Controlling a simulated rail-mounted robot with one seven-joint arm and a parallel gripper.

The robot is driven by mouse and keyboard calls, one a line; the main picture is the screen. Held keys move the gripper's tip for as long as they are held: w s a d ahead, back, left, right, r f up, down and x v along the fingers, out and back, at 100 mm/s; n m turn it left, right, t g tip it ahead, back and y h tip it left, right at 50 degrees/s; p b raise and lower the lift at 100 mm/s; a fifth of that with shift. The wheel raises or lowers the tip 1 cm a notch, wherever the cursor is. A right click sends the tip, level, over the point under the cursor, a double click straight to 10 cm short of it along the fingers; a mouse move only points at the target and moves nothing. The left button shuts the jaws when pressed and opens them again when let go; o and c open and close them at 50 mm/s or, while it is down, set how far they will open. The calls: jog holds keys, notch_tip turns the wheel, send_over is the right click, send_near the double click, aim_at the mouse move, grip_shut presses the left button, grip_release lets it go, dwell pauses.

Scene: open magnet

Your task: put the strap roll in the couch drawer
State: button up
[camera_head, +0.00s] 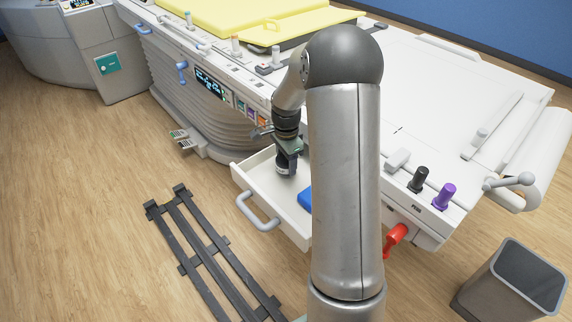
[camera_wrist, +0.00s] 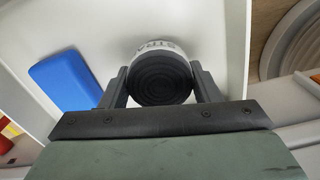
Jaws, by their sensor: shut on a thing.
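The strap roll (camera_wrist: 160,72) is a dark coiled roll with a white lettered band, held between the two fingers of my gripper (camera_wrist: 162,88) in the wrist view. In the head view my gripper (camera_head: 284,166) points down inside the open couch drawer (camera_head: 247,177), with the roll (camera_head: 283,167) at its tip. The drawer is white with a grey handle (camera_head: 258,212) and is pulled out from the couch side. Its white floor also shows in the wrist view (camera_wrist: 110,25). I cannot tell whether the roll touches the floor.
A blue block (camera_wrist: 66,82) lies in the drawer beside the roll; my arm partly hides it in the head view (camera_head: 305,198). A red handle (camera_head: 396,238) juts from the couch to the right. A dark slatted rack (camera_head: 205,255) lies on the floor, and a bin (camera_head: 512,280) stands at right.

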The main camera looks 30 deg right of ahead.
jog(key=shift+f, duration=0.9)
jog(key=shift+f, duration=0.1)
jog(key=o, duration=1.1)
jog(key=shift+c, duration=0.2)
